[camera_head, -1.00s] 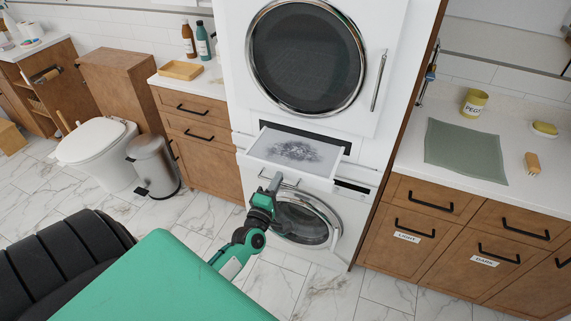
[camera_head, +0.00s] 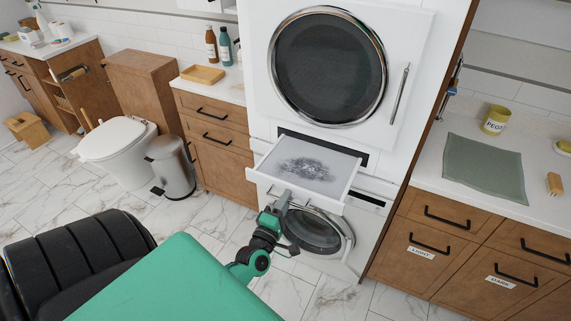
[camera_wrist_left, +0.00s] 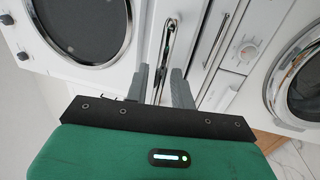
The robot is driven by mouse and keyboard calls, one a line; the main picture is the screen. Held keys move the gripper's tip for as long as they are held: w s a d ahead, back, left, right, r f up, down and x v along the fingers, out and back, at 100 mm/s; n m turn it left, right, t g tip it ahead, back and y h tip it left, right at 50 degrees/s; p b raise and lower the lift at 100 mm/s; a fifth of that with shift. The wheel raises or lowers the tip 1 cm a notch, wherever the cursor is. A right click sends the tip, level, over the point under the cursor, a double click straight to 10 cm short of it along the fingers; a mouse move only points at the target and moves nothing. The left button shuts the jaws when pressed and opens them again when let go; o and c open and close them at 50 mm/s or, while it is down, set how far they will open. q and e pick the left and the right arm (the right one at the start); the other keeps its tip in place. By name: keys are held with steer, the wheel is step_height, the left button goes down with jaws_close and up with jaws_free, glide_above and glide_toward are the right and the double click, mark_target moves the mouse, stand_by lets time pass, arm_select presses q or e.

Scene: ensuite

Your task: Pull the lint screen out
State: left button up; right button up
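The lint screen (camera_head: 335,178) is a white drawer-like tray with a grey lint patch. It sticks out of the dark slot (camera_head: 330,147) between the dryer above and the washer below; its back end lies in or at the slot. My left gripper (camera_head: 283,201) is at the front of the screen, below its front edge. In the left wrist view its two grey fingers (camera_wrist_left: 161,80) stand either side of a metal bar handle (camera_wrist_left: 168,40), which appears held between them. The fingertips' contact is small and partly hidden. My right gripper is not in view.
The dryer (camera_head: 330,68) has a round door above the screen. The washer door (camera_head: 315,232) is below, close to my left gripper. Counter cabinets (camera_head: 440,245) stand to the right, and drawers (camera_head: 215,138) to the left. A bin (camera_head: 172,170) and toilet stand further left.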

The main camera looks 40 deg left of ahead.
arm_select(q)
steer(key=shift+s, duration=0.1)
steer(key=b+v, duration=0.4)
steer(key=v, duration=0.9)
steer(key=shift+s, duration=0.3)
steer(key=shift+d+f, duration=0.1)
